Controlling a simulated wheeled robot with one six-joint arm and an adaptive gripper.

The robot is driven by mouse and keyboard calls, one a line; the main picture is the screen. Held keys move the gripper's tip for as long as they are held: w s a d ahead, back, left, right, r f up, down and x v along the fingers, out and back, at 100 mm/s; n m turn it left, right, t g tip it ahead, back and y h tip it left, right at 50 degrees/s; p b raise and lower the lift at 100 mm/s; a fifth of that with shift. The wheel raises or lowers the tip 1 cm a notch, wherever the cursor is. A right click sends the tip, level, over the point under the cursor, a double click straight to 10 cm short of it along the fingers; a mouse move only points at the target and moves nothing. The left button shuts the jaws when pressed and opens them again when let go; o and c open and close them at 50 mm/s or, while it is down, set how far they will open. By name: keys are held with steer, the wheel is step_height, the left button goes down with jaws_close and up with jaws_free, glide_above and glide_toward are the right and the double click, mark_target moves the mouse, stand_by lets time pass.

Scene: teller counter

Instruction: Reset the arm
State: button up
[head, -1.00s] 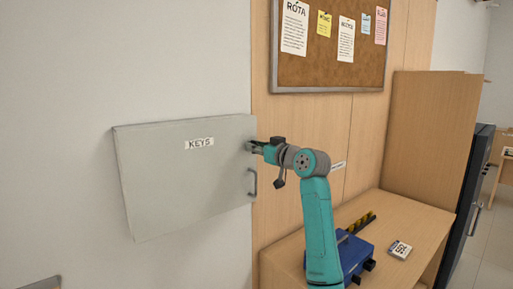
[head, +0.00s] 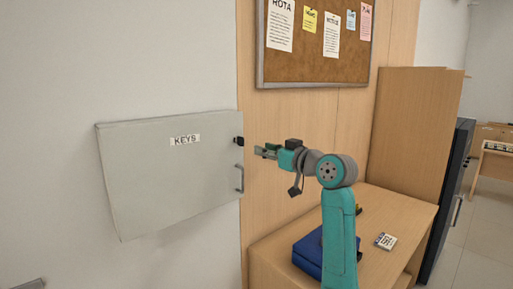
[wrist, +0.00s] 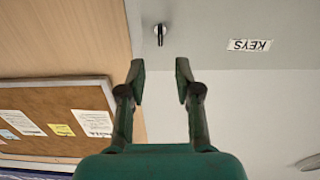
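My gripper (head: 262,151) is in front of the grey key cabinet (head: 160,190), to the right of its upper right corner, and points left toward it. Its two fingers are apart with nothing between them, as the wrist view also shows my gripper (wrist: 161,72). A small dark knob or key (head: 239,142) sticks out at the cabinet door's right edge. It also shows in the wrist view as a metallic stub (wrist: 160,35) beyond the fingertips, with a visible gap. The cabinet door looks closed.
A bar handle (head: 240,178) is on the cabinet door below the knob. A blue box (head: 309,257) and a small white card-like item (head: 386,241) lie on the wooden desk (head: 405,215). A cork board (head: 315,70) hangs above. A dark cabinet (head: 452,190) stands at the right.

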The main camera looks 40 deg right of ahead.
steer(key=shift+s, duration=0.6)
